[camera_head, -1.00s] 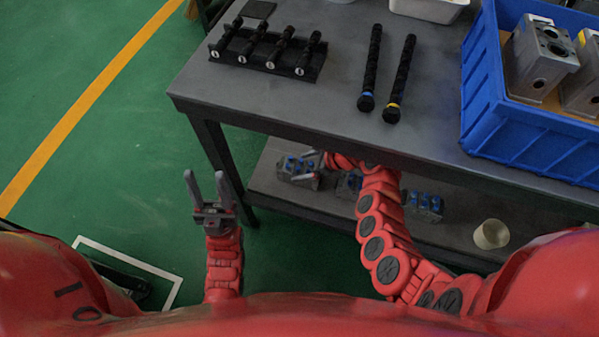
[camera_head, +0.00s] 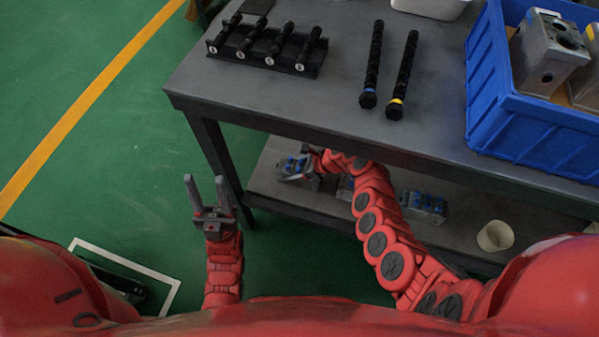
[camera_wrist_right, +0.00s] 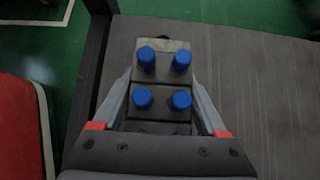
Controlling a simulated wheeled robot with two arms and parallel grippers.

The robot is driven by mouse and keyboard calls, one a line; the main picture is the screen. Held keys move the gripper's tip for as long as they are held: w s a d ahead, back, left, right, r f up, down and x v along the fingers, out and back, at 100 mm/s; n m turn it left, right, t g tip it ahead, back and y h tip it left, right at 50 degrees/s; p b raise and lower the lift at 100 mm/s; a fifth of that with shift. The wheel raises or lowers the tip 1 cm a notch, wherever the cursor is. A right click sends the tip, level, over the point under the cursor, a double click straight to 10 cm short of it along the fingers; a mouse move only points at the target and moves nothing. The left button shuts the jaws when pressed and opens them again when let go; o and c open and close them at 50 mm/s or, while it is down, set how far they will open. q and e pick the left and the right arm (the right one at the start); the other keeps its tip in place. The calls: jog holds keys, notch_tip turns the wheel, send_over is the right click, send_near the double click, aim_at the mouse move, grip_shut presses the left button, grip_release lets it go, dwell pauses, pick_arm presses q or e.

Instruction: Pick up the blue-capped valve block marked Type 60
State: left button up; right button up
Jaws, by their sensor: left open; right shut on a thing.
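In the right wrist view, a grey valve block with blue caps (camera_wrist_right: 162,83) sits between the two fingers of my right gripper (camera_wrist_right: 160,95). The fingers are shut on its sides. No type marking is readable on it. In the head view this block (camera_head: 294,166) shows at the left end of the lower shelf, with my right gripper (camera_head: 303,170) at it. Two more blue-capped blocks are on the shelf: one (camera_head: 426,204) right of my right arm, another (camera_head: 346,184) mostly hidden behind the arm. My left gripper (camera_head: 207,193) is open and empty, left of the table.
The lower shelf (camera_head: 460,232) also holds a pale cup (camera_head: 495,236). The tabletop (camera_head: 290,95) above it carries a black rack (camera_head: 267,50), two black rods (camera_head: 388,75) and a blue crate (camera_head: 530,130) with metal parts. Green floor is free at left.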

grip_shut()
jog(key=shift+r, duration=0.1)
